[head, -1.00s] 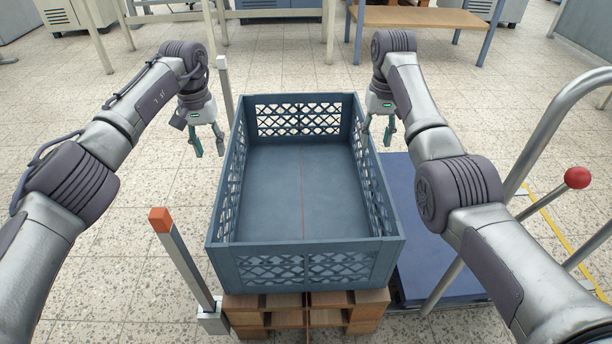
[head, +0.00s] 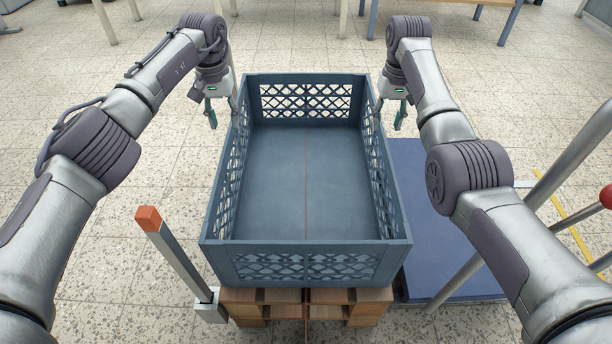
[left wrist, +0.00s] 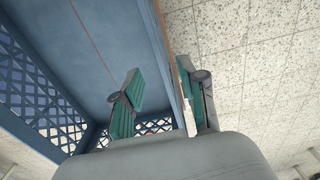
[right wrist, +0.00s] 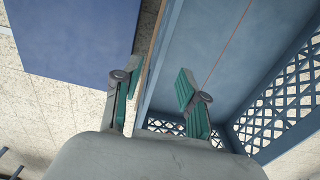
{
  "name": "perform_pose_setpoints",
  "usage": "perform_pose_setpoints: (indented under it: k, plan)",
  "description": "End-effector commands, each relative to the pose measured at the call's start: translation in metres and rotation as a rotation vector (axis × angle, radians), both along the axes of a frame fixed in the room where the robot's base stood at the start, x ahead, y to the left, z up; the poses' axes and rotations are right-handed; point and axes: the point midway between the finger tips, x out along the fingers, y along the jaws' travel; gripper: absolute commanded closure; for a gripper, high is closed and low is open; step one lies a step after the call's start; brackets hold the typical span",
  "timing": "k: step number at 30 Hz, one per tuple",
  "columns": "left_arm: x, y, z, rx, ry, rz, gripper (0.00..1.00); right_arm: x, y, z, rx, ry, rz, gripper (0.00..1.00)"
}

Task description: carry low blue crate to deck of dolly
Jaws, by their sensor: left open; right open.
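The low blue crate (head: 305,261) is empty and sits upright on a wooden pallet (head: 250,312). My left gripper (head: 222,112) is open at the crate's left wall; in the left wrist view its fingers (left wrist: 160,108) stand one on each side of that wall. My right gripper (head: 390,115) is open at the right wall; in the right wrist view its fingers (right wrist: 158,100) also stand on each side of the wall. Whether the pads touch the walls I cannot tell. The dolly's blue deck (head: 440,250) lies low to the right of the crate, partly hidden by my right arm.
A grey post with an orange top (head: 148,218) stands at the pallet's front left corner. The dolly's metal handle tubes (head: 570,165) and a red knob (head: 607,197) rise at the right. Table legs stand at the back. The tiled floor on the left is clear.

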Motion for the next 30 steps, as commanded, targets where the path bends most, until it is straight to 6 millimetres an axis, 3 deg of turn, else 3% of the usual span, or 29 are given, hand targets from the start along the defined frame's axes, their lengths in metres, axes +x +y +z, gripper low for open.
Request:
perform_pose_setpoints:
  k: [6,15,21,30]
  plan:
    - [-0.001,-0.001,-0.046,-0.001,0.004,0.001,0.58,-0.001,0.000,-0.046,-0.001,0.005,0.000,0.58]
    - [0.000,-0.001,-0.093,-0.001,0.002,0.002,0.58,0.000,0.000,-0.093,-0.001,0.003,0.000,0.58]
    - [0.000,0.000,-0.105,0.000,0.001,0.001,0.58,0.000,0.000,-0.105,-0.001,0.001,0.000,0.58]
    - [0.000,0.000,-0.107,0.000,0.000,0.000,0.58,0.000,0.000,-0.107,0.000,0.000,0.001,0.58]
